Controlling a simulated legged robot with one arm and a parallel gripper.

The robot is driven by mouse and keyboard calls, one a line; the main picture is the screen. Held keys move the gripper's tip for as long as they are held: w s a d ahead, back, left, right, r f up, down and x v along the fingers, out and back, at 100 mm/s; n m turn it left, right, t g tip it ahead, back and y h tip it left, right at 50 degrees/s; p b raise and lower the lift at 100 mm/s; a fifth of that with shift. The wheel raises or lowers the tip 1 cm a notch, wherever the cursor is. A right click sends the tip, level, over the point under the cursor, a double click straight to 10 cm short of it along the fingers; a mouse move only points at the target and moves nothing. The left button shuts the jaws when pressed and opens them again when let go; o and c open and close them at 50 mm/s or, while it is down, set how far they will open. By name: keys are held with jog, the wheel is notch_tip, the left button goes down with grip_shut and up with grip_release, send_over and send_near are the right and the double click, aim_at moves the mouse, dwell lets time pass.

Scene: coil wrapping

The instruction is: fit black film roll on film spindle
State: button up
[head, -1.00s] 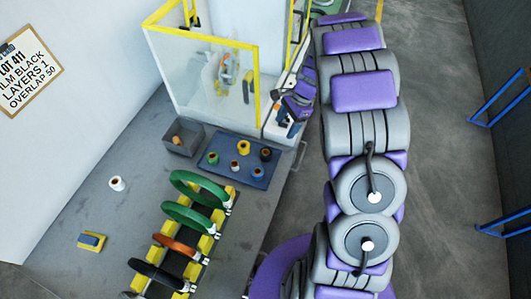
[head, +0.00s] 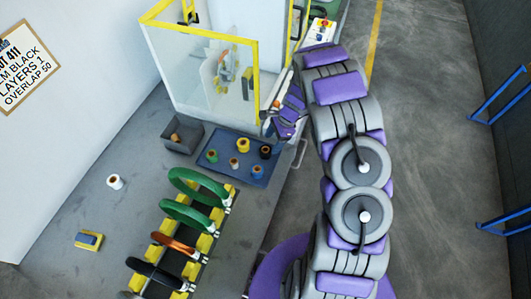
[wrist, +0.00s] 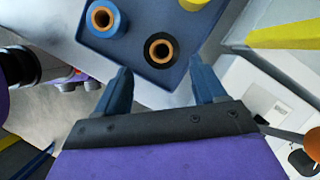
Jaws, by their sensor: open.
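The black film roll (head: 265,151), with an orange-brown core, stands on the blue tray (head: 229,178) near its back right corner. It also shows in the wrist view (wrist: 149,56), seen from above, just beyond my fingertips. My gripper (wrist: 160,74) is open and empty, its two blue fingers spread on the near side of the roll, not around it. I cannot make out the film spindle for certain; equipment (head: 228,72) shows inside the yellow-framed clear enclosure (head: 200,85).
Yellow, green, blue and other rolls share the tray; the blue roll (wrist: 102,19) is close to the black one. A grey bin (head: 183,138) stands behind. Coloured rings (head: 190,217) sit on a yellow rack. A white roll (head: 115,182) stands alone at the left.

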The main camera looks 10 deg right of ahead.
aim_at(266, 148)
jog(key=shift+w+b+x, duration=0.2)
jog(key=shift+b+x, duration=0.15)
jog(key=shift+x, duration=1.3)
jog(key=shift+w+b+x, duration=0.15)
jog(key=shift+b+x, duration=0.15)
jog(key=shift+x, duration=1.35)
jog(key=shift+a, duration=0.15)
jog(key=shift+r, duration=0.1)
jog(key=c, duration=0.9)
